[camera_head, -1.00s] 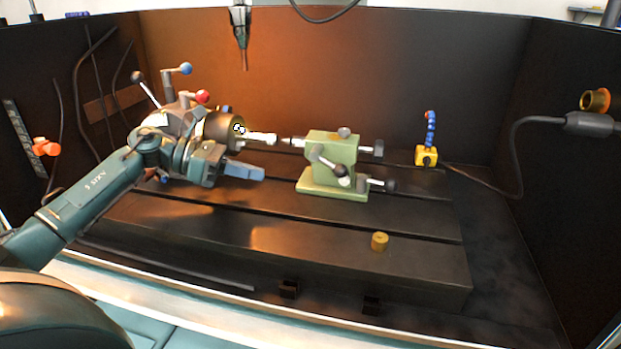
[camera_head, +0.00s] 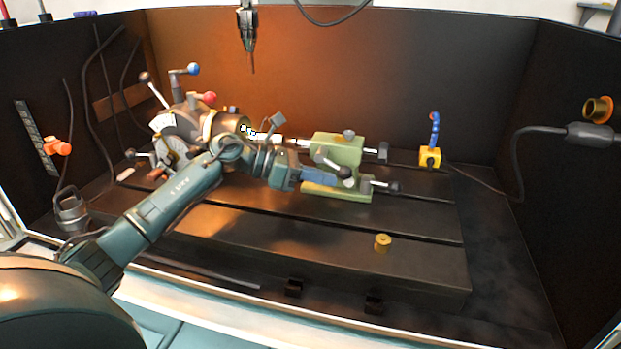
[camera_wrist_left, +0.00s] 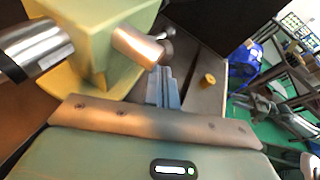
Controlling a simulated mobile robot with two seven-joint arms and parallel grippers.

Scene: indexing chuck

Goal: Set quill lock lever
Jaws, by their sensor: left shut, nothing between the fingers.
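The green tailstock (camera_head: 330,152) stands on the slotted bed, right of the chuck. I take this to be the quill lock lever. In the left wrist view the tailstock (camera_wrist_left: 95,30) is close, with a short round metal part (camera_wrist_left: 138,47) standing out from it. My left gripper (camera_head: 333,179) is shut and empty, its blue fingers just below the lever in the head view. They also show in the left wrist view (camera_wrist_left: 163,80). I cannot tell whether they touch it.
The chuck (camera_head: 228,126) and its headstock, with blue and red knobs, stand left. A brass piece (camera_head: 382,243) sits on the bed (camera_head: 300,235) in front. A yellow block with a blue hose (camera_head: 430,157) stands right. The front of the bed is mostly clear.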

